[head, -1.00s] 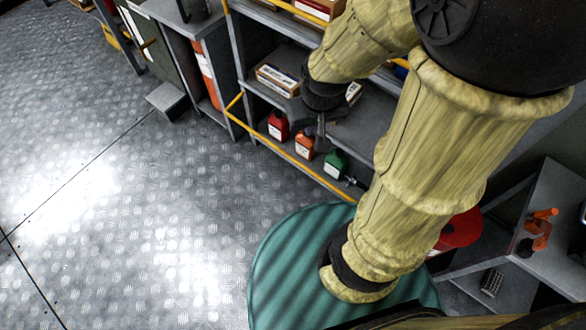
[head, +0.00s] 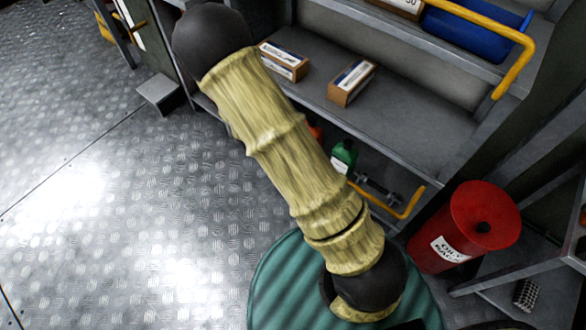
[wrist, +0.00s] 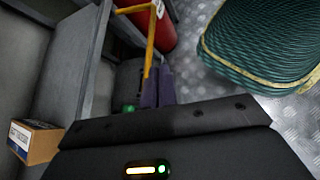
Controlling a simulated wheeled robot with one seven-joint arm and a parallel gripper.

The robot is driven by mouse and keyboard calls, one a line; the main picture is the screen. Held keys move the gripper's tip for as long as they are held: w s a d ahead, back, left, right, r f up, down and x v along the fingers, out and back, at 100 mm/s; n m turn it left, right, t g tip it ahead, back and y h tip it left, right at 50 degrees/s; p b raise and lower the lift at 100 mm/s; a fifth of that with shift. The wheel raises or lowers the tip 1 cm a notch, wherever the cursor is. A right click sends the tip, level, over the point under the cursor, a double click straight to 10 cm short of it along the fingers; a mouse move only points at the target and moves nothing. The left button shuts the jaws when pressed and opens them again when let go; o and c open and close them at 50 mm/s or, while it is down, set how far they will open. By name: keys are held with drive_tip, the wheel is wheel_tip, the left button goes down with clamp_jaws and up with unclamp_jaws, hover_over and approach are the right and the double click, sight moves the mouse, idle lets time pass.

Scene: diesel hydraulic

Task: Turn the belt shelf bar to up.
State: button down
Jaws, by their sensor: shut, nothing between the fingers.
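Yellow bars run along the front edges of the grey shelves. A lower yellow bar (head: 402,213) crosses in front of the bottom shelf, its left part hidden behind my arm. An upper yellow bar (head: 515,62) stands out at the shelf above. I cannot tell from labels which one is the belt shelf bar. My gripper (wrist: 160,72) is shut and empty in the wrist view. Its dark fingers lie right beside the end part of a yellow bar (wrist: 151,38); whether they touch is unclear. In the head view my gripper is hidden behind my arm.
Boxes (head: 352,83) lie on the middle shelf, and a green bottle (head: 343,156) stands below. A blue bin (head: 478,28) is on the upper shelf. A red waste can (head: 465,228) stands right of the shelves. A round teal ribbed top (head: 285,285) is in front.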

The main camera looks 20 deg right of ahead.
drive_tip(key=w+f+n+t+h+b, duration=0.4)
drive_tip(key=f+n+h+b, duration=0.2)
drive_tip(key=f+h+b, duration=0.5)
drive_tip(key=w+a+f+n+t+b, duration=0.5)
drive_tip(key=a+f+n+t, duration=0.4)
drive_tip(key=t, duration=0.7)
wheel_tip(320, 180, down, 4)
drive_tip(key=shift+w+r+n+t+h+b, duration=0.1)
drive_tip(key=shift+w+n+t+h+b, duration=0.2)
drive_tip(key=shift+n+b, duration=0.6)
drive_tip(key=shift+d, duration=0.1)
drive_tip(key=s+a+r+p+x, duration=0.1)
drive_tip(key=p+x, duration=0.4)
drive_tip(key=x, duration=0.7)
drive_tip(key=shift+r+p, duration=0.35)
drive_tip(key=shift+r, duration=0.5)
drive_tip(key=shift+d, duration=0.1)
drive_tip(key=shift+r+p, duration=0.5)
drive_tip(key=shift+p, duration=0.45)
